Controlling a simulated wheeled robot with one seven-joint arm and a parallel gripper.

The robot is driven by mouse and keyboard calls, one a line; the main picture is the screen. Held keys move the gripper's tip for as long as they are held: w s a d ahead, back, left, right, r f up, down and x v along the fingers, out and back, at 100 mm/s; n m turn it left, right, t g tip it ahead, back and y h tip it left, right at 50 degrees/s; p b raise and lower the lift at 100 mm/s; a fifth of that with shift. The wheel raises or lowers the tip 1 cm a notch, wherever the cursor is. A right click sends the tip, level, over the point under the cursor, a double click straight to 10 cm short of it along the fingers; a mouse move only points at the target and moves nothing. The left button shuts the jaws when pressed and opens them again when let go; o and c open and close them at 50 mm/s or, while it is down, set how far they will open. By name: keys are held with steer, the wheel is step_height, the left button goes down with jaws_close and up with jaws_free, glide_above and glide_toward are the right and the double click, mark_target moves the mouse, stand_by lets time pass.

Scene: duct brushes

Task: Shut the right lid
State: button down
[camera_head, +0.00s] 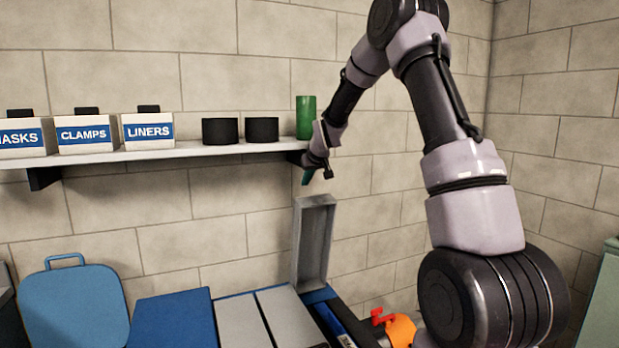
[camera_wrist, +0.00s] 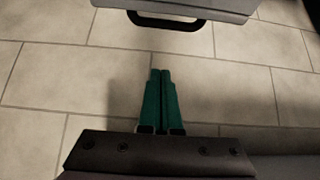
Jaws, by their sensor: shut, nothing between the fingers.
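The right lid (camera_head: 326,245) is a grey, shallow, tray-like panel. It stands open, nearly upright, at the right end of the blue case with grey panels. My gripper (camera_head: 306,176) is above the lid's top edge, a little apart from it, below the right end of the shelf. Its green fingers are together and empty; they also show in the wrist view (camera_wrist: 160,100). At the top of the wrist view is a grey body with a black handle (camera_wrist: 166,20); I cannot tell whether it is the lid.
Two grey panels (camera_head: 244,322) lie flat left of the lid. The wall shelf (camera_head: 185,151) holds labelled boxes (camera_head: 86,133), black cylinders (camera_head: 262,130) and a green cylinder (camera_head: 306,117) close to my gripper. A blue case (camera_head: 72,305) stands left. An orange object (camera_head: 401,330) lies right.

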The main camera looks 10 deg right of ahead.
steer(key=f, duration=0.5)
steer(key=shift+s+f, duration=0.1)
steer(key=shift+s, duration=0.1)
stand_by(0.4)
